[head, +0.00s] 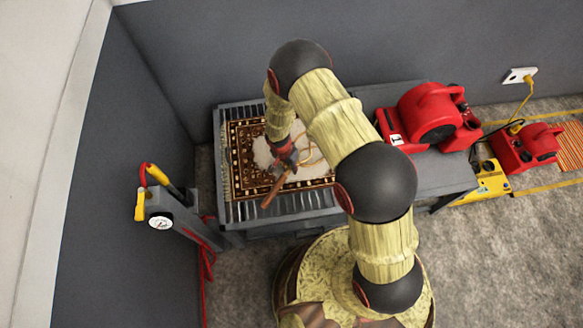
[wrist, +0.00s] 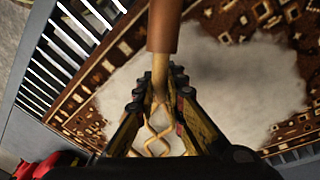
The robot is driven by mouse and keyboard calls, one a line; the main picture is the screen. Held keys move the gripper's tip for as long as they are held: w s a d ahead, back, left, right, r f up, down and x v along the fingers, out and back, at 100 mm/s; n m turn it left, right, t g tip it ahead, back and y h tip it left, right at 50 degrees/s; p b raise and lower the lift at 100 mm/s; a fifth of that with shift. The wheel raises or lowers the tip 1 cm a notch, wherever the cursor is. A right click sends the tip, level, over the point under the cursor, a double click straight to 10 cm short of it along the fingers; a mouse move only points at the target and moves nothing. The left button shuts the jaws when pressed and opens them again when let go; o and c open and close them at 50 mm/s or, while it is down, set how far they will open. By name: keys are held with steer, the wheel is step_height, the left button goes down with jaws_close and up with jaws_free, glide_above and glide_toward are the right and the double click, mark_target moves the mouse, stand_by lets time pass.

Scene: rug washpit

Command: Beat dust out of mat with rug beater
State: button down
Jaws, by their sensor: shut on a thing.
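The mat (head: 243,165) lies on a slatted grey rack (head: 222,135). It has a brown patterned border, and a pale, dusty-looking patch covers its middle; the patch also shows in the wrist view (wrist: 240,85). My gripper (head: 287,165) is over the mat and shut on the rug beater (head: 274,190). In the wrist view my gripper (wrist: 160,95) closes around the beater's cane part, with the brown handle (wrist: 164,28) pointing away and the looped cane (wrist: 155,133) towards the camera. I cannot tell whether the beater touches the mat. My arm hides part of the mat's right side.
A red blower (head: 430,115) sits on the grey table right of the rack. A second red blower (head: 525,148) and a yellow unit (head: 490,185) stand further right. A post with a gauge (head: 160,222) stands at the left. Dark walls close off the back and left.

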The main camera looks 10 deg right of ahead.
steer(key=shift+r+p, duration=1.3)
steer(key=shift+r, duration=0.6)
steer(key=shift+f, duration=0.1)
step_height(320, 180, down, 4)
steer(key=b, duration=0.3)
steer(key=shift+s+f, duration=0.1)
steer(key=shift+f, duration=0.1)
steer(key=shift+r, duration=0.1)
steer(key=shift+r+p, duration=1)
steer(key=shift+r, duration=1.1)
steer(key=shift+f, duration=0.15)
